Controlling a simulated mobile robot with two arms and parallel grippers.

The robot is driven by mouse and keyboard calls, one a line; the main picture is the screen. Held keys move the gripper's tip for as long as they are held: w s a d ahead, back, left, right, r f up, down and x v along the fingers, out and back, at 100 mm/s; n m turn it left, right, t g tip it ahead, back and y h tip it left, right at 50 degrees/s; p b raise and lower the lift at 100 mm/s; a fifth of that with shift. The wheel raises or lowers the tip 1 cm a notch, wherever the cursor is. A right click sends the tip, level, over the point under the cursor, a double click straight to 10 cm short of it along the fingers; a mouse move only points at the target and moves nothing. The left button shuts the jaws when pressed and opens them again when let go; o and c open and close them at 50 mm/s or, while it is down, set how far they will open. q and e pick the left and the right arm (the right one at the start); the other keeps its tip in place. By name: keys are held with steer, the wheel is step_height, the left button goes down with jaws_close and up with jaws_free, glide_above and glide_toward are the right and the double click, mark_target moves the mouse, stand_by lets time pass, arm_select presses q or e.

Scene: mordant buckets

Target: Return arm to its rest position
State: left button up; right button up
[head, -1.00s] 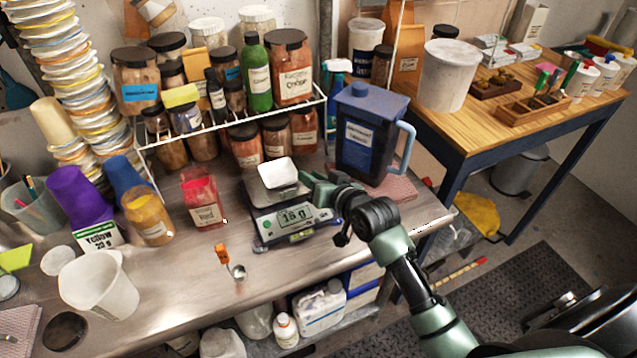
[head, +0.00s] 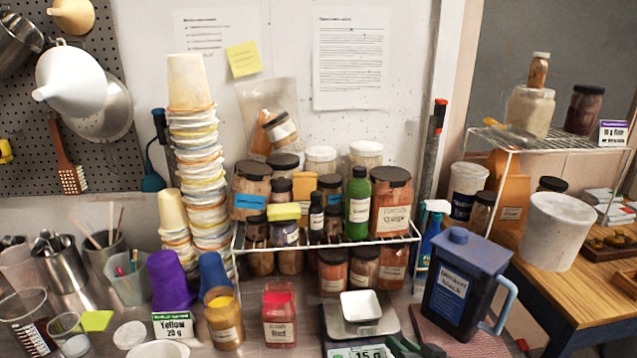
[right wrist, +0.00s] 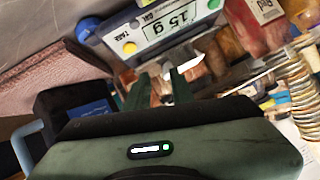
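My right gripper (head: 408,345) is just in view at the bottom edge of the head view, beside the scale (head: 388,322). In the right wrist view its two fingers (right wrist: 158,88) stand apart with nothing held between them. The scale also shows in the right wrist view (right wrist: 130,28), with a readout of 15 g. A white weighing dish (head: 361,307) sits on the scale's plate. My left gripper is not in view.
A blue lidded pitcher (head: 455,290) stands right of the scale, close to my right gripper. A red jar (head: 279,318) and a yellow jar (head: 223,322) stand left. A wire rack (head: 330,244) of jars is behind. A wooden table (head: 572,300) is at right.

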steer(key=s+f+n+g+h, duration=0.15)
steer(key=s+f+g, duration=0.35)
steer(key=s, duration=0.9)
steer(key=s+f+n+g+h, duration=0.1)
steer(key=s+f+n+g, duration=0.25)
steer(key=s, duration=1.05)
step_height(320, 180, down, 28)
steer(key=s+g+b, duration=0.1)
steer(key=g+b, duration=0.1)
steer(key=s+d+f+b, duration=0.2)
steer(key=s+f, duration=1.5)
steer(key=f, duration=0.1)
steer(key=shift+s+d+f+m+g, duration=0.2)
steer(key=shift+m+g, duration=0.1)
steer(key=shift+g, duration=0.15)
steer(key=shift+c, duration=0.3)
